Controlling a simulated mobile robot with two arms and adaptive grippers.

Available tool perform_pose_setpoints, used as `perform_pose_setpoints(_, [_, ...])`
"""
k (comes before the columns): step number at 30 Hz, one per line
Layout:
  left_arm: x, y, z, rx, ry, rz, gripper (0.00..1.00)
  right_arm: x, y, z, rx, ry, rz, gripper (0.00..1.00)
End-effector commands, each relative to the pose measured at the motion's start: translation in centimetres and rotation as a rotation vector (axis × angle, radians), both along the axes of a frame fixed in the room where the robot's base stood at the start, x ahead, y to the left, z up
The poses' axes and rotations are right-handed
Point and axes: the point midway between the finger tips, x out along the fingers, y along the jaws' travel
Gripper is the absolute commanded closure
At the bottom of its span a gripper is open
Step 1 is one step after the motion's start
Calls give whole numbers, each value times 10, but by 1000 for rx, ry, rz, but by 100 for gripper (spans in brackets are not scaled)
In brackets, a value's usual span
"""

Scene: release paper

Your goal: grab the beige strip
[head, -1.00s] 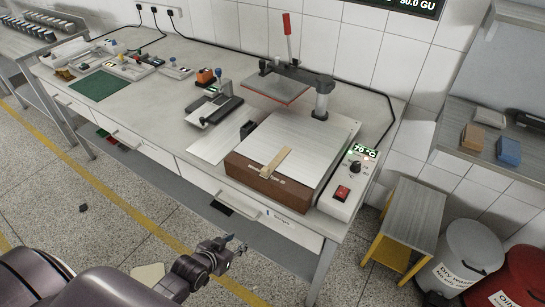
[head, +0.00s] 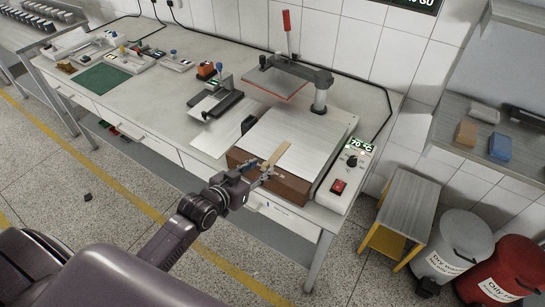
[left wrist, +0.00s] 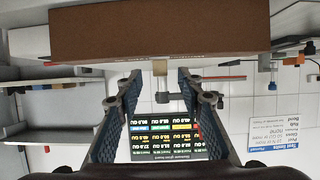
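The beige strip (head: 280,152) lies on the metal plate of the heat press (head: 308,140), with its near end at the front edge above the brown wooden base (head: 292,188). In the left wrist view its short end (left wrist: 160,67) shows just below the brown base in the picture, between the lines of the two fingers. My left gripper (head: 264,172) is at the front of the press by the strip's near end. In the left wrist view my left gripper (left wrist: 159,82) has its fingers wide apart, with nothing clamped. My right gripper is not in view.
The press's upper plate (head: 275,80) is raised on its arm. A control box (head: 342,182) reading 70 °C stands to its right. A small device (head: 215,103) and a green mat (head: 104,79) lie to the left. A stool (head: 405,215) and bins stand at the right.

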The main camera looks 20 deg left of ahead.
Motion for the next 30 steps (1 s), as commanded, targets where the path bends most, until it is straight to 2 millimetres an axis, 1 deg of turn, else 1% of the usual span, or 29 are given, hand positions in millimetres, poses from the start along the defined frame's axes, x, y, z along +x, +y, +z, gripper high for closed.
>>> perform_pose_setpoints(1, [7, 0, 1, 0, -1, 1, 65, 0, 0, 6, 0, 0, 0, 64])
perform_pose_setpoints(6, [21, -3, -7, 0, -1, 1, 65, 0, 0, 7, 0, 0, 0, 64])
perform_pose_setpoints(15, [23, -3, -10, 1, -1, 0, 66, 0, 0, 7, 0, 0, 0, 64])
perform_pose_setpoints(24, [23, -3, -10, 1, -1, 0, 99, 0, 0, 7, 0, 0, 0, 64])
perform_pose_setpoints(30, [23, -3, -10, 1, -1, 0, 100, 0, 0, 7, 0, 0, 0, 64])
